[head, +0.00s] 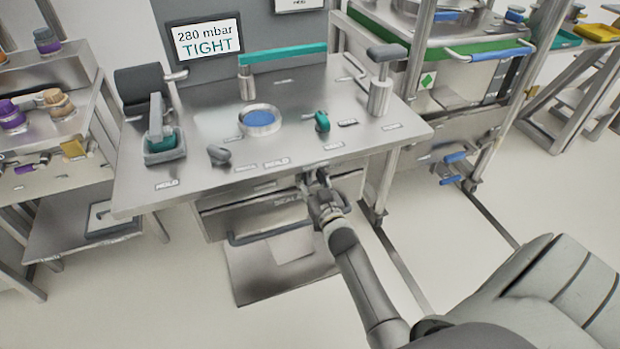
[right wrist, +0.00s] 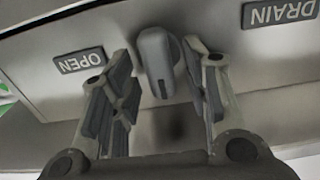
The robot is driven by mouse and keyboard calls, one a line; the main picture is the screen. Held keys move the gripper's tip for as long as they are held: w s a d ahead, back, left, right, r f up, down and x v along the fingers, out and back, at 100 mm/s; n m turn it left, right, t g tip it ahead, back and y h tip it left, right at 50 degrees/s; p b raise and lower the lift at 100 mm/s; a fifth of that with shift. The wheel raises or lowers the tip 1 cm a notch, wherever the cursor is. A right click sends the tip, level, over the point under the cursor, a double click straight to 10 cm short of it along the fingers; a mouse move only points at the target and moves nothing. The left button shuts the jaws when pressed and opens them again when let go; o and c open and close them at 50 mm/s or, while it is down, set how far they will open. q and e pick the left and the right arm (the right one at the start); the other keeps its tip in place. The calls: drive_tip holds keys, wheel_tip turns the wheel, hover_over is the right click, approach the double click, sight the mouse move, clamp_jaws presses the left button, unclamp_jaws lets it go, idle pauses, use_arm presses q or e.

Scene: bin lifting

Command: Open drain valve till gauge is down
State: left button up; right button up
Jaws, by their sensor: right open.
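The gauge display (head: 207,38) on the back panel reads "280 mbar" and "TIGHT". My right gripper (head: 318,182) is at the front edge of the steel bench, under the bench top. In the right wrist view my right gripper (right wrist: 162,82) is open, with one finger on each side of a grey valve handle (right wrist: 156,62). I cannot tell whether either finger touches it. A DRAIN label (right wrist: 281,12) is right of the handle and an OPEN label (right wrist: 79,61) is left of it; both appear upside down. In the head view the gripper hides the handle. My left gripper is not in view.
The steel bench (head: 205,115) carries a teal bar (head: 283,55), a blue-topped round port (head: 260,120), a grey knob (head: 219,155) and a teal knob (head: 322,121). A drawer (head: 250,216) is below. A cart (head: 455,95) stands right; floor in front is open.

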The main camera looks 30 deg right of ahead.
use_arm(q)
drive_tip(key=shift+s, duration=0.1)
use_arm(e)
drive_tip(key=shift+w, duration=0.1)
clamp_jaws()
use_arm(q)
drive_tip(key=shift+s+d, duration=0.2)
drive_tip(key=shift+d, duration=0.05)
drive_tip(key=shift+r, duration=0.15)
use_arm(e)
drive_tip(key=m+p, duration=0.1)
drive_tip(key=m, duration=0.2)
drive_tip(key=shift+d+m+p, duration=0.2)
drive_tip(key=shift+m+p, duration=0.2)
drive_tip(key=m, duration=0.3)
drive_tip(key=shift+d+f+m+p, duration=0.1)
drive_tip(key=shift+m+p, duration=0.25)
drive_tip(key=shift+m, duration=0.05)
use_arm(q)
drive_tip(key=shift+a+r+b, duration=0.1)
drive_tip(key=shift+b, duration=0.9)
use_arm(e)
drive_tip(key=m, duration=0.6)
drive_tip(key=f+m, duration=0.1)
drive_tip(key=m, duration=0.3)
drive_tip(key=shift+d, duration=0.2)
drive_tip(key=shift+m, duration=0.3)
